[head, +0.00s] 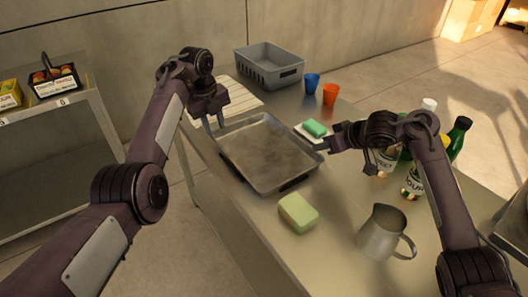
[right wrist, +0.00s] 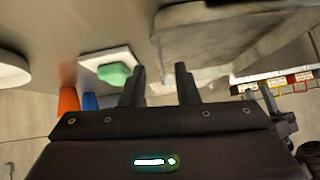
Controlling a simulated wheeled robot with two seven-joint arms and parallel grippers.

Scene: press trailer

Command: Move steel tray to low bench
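The steel tray (head: 268,153) is a shallow grey rectangular pan lying flat and empty on the metal table (head: 335,205). My left gripper (head: 213,122) is at the tray's far left corner, fingers apart and pointing down. Whether it touches the rim is unclear. My right gripper (head: 324,147) is beside the tray's right corner. In the right wrist view its fingers (right wrist: 162,80) are apart with nothing gripped, and the tray (right wrist: 225,45) shows just beyond them. I cannot tell which surface is the low bench.
A green sponge on a white dish (head: 314,129) lies close to my right gripper. A yellow-green block (head: 298,212) and metal pitcher (head: 386,232) stand nearer. Cups, a grey crate (head: 269,66) and bottles (head: 458,137) are around. A shelf with baskets (head: 50,112) stands left.

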